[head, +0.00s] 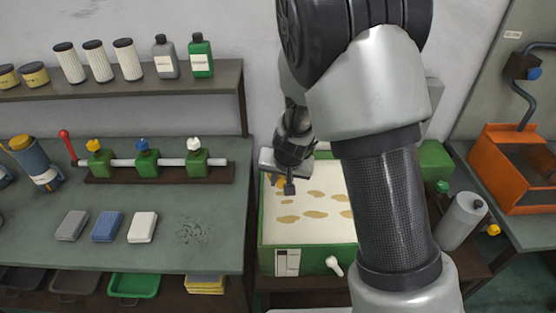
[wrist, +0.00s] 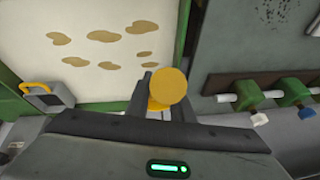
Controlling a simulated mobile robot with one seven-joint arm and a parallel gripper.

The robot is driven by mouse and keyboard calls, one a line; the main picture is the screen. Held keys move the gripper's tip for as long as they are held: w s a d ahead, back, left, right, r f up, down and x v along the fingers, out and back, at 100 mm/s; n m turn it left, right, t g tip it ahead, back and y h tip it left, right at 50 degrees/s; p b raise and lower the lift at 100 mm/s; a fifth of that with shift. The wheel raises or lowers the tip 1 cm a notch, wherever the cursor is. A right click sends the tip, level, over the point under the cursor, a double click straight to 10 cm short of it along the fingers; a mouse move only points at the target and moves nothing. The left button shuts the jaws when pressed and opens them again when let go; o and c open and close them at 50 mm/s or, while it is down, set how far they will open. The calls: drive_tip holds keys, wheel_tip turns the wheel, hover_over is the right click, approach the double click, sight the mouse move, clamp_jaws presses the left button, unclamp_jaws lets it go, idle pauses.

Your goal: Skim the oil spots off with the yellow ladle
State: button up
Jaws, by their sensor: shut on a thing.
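The green tank (head: 262,215) holds a cream-coloured liquid with several brown oil spots (head: 317,195). The spots also show in the wrist view (wrist: 104,36). My gripper (head: 290,187) is over the left side of the tank. In the wrist view my gripper (wrist: 163,97) is shut on the yellow ladle (wrist: 168,86), whose round yellow end shows between the fingers. In the head view only a bit of yellow (head: 280,182) shows beside the gripper. The ladle's lower part is hidden, so I cannot tell whether it touches the liquid. My arm hides the tank's right side.
A bench (head: 110,245) on the left carries green valves (head: 147,163) on a pipe and several sponges or blocks (head: 107,227). A grey box with a yellow handle (wrist: 38,88) sits by the tank's edge. A grey cylinder (head: 461,220) and an orange bin (head: 505,190) stand right.

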drive_tip(key=shift+a, duration=0.35)
wheel_tip(320, 180, down, 12)
drive_tip(key=b, duration=0.9)
drive_tip(key=shift+d+b, duration=4.55)
drive_tip(key=shift+d, duration=8.3)
wheel_tip(320, 180, up, 12)
drive_tip(key=p, duration=0.8)
drive_tip(key=shift+p, duration=0.4)
drive_tip(key=shift+a, duration=0.1)
